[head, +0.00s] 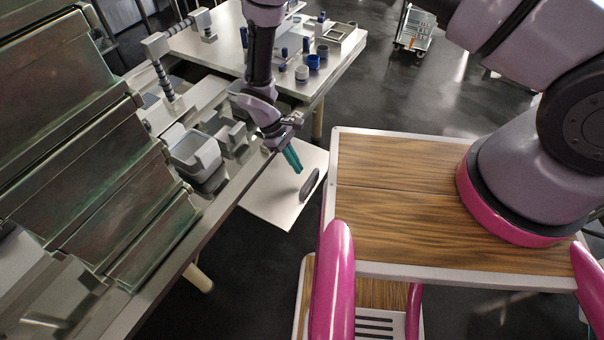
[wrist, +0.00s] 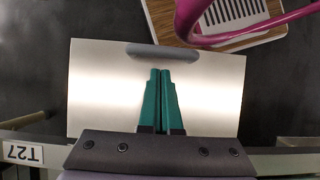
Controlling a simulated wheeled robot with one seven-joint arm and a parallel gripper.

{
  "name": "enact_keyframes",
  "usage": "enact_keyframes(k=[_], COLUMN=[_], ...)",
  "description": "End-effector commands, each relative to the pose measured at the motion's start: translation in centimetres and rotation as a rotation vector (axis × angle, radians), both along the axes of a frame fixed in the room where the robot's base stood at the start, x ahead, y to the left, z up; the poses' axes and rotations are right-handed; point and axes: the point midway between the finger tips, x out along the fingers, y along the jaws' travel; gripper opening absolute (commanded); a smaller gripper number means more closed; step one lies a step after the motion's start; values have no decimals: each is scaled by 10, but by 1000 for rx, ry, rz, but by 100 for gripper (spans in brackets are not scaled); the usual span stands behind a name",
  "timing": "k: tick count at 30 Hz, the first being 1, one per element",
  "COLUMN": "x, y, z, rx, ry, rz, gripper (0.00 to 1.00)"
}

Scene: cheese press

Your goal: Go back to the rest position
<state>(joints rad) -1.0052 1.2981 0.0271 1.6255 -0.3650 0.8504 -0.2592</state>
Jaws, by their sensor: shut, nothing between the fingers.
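My gripper (head: 292,158) is in the middle of the head view, with teal fingers pointing down and to the right. In the wrist view the two teal fingers (wrist: 160,75) lie side by side with their tips together, holding nothing. Below them is a flat pale metal plate (head: 268,203) with a dark grey handle (head: 309,184). In the wrist view the plate (wrist: 95,90) spreads on both sides of the fingers, and the handle (wrist: 175,52) is just beyond the tips. I cannot tell how far the fingertips are above the plate.
The stepped metal press bench (head: 110,205) fills the left. A grey tub (head: 196,155) stands near its edge. A table with blue and grey containers (head: 305,70) is at the back. My wood-topped base is at right. A cart (head: 414,28) stands far off on open floor.

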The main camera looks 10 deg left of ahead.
Motion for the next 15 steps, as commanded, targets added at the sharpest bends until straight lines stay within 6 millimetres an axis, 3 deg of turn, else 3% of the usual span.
enact_keyframes(k=[6, 15], x=[9, 12], y=[18, 26], z=[35, 51], rx=[0, -1], ry=[-2, 0], rz=[0, 0], gripper=[0, 0])
